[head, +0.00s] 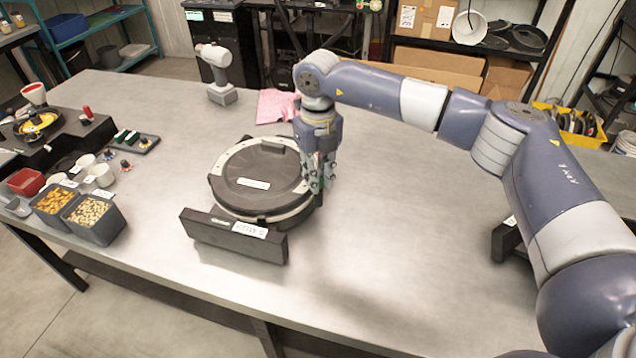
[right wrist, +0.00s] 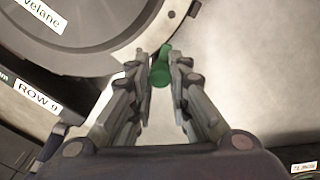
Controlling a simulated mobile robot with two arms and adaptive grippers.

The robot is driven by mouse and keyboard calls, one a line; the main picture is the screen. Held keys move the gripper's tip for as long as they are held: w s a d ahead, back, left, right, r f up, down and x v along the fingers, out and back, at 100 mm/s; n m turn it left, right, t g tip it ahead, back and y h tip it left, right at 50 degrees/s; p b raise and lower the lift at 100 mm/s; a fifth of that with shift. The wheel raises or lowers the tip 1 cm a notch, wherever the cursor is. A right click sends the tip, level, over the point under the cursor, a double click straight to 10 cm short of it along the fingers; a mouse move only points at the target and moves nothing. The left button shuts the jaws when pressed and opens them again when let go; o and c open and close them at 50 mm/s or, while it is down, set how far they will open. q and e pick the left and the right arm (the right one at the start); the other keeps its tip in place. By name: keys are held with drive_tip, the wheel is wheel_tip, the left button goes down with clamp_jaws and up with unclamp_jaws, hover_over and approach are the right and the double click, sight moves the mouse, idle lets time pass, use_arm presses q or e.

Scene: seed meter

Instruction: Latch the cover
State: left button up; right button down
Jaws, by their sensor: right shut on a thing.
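The seed meter's round dark cover (head: 255,166) lies flat and closed on its body, with a light ring around it; it also shows in the right wrist view (right wrist: 95,25). My right gripper (head: 318,186) points down at the meter's right side. In the right wrist view, my right gripper (right wrist: 160,68) is shut on a green latch handle (right wrist: 160,72) beside the cover's rim. Whether the latch is hooked onto the cover cannot be told. My left gripper is out of view.
A dark block (head: 233,238) labelled ROW stands in front of the meter. Bins of orange and pale seeds (head: 94,219) stand at the left. A grey hand tool (head: 217,72) and a pink cloth (head: 277,106) are behind.

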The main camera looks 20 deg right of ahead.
drive_tip(key=n+b, duration=0.3)
drive_tip(key=n, duration=0.2)
drive_tip(key=shift+w+n, duration=0.1)
drive_tip(key=shift+n, duration=0.2)
drive_tip(key=n+b, duration=0.2)
drive_tip(key=n, duration=0.2)
drive_tip(key=shift+n, duration=0.3)
drive_tip(key=shift+r, duration=0.1)
drive_tip(key=c, duration=1.5)
unclamp_jaws()
drive_tip(key=shift+o, duration=0.2)
wheel_tip(320, 180, up, 12)
